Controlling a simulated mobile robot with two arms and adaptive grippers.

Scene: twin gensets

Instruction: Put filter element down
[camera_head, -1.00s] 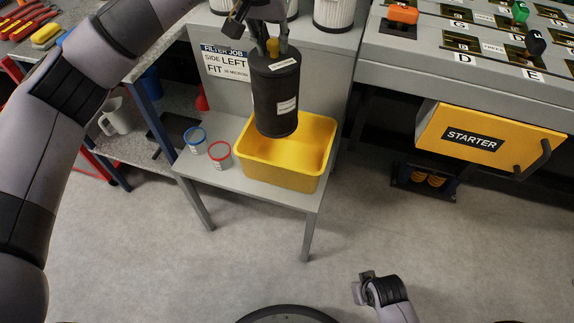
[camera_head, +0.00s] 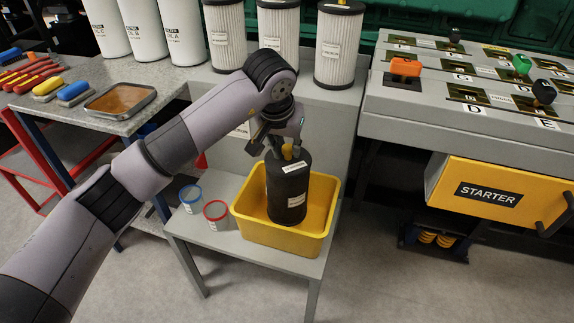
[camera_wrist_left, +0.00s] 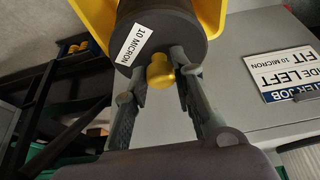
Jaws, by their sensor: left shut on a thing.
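The filter element (camera_head: 288,188) is a black cylinder with white labels and a yellow knob on top. It is upright, with its lower part inside the yellow bin (camera_head: 247,228); I cannot tell whether it touches the bin floor. My left gripper (camera_head: 286,152) is above it, shut on its top knob. In the left wrist view, the two fingers (camera_wrist_left: 162,80) stand either side of the yellow knob, with the dark filter top (camera_wrist_left: 180,25) and its "10 MICRON" label beyond. My right gripper is out of view.
The bin stands on a grey low shelf (camera_head: 190,225) beside a blue-rimmed jar (camera_head: 191,196) and a red-rimmed jar (camera_head: 216,213). White pleated filters (camera_head: 278,32) stand on the ledge behind. A yellow STARTER box (camera_head: 490,192) is at right.

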